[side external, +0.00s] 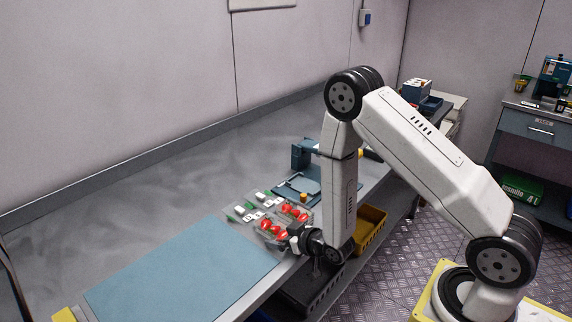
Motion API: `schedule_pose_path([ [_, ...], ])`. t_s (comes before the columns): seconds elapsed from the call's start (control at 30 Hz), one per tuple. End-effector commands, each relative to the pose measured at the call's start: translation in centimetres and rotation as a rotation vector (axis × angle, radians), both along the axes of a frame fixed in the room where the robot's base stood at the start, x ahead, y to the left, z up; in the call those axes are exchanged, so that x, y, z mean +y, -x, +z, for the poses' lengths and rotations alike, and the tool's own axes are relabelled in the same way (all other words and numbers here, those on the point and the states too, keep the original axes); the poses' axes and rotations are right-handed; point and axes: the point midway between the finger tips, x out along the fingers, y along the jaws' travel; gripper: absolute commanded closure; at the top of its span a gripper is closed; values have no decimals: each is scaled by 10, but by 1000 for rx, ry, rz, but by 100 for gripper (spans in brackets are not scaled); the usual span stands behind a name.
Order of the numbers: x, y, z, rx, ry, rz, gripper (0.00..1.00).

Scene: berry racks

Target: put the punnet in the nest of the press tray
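Red berries in clear punnets sit on the bench in the side external view. The nearer punnet (270,229) and the one behind it (293,211) are close together, and their edges are hard to separate. My gripper (294,238) is low over the bench edge, right beside the nearer punnet. Its fingers are too small and partly hidden, so I cannot tell whether they are open or touch the punnet. A blue-grey press tray (298,188) lies behind the punnets, with a dark blue press block (303,152) at its back. The nest is not clear at this size.
Several small green and white pieces (247,208) lie left of the punnets. A light blue mat (180,272) is bare at the front left. A yellow bin (369,229) and a dark crate (306,290) stand below the bench edge. The back left bench is clear.

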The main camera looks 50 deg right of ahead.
Motion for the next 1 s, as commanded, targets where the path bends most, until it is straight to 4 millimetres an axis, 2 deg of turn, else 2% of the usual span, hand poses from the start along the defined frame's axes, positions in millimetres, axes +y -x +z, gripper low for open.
schedule_pose_path([
  [0.37,0,12,5,0,-1,0,0],
  [0.8,1,58,21,0,-2,-1,0],
  [1.0,1,70,27,-1,-2,-1,0],
])
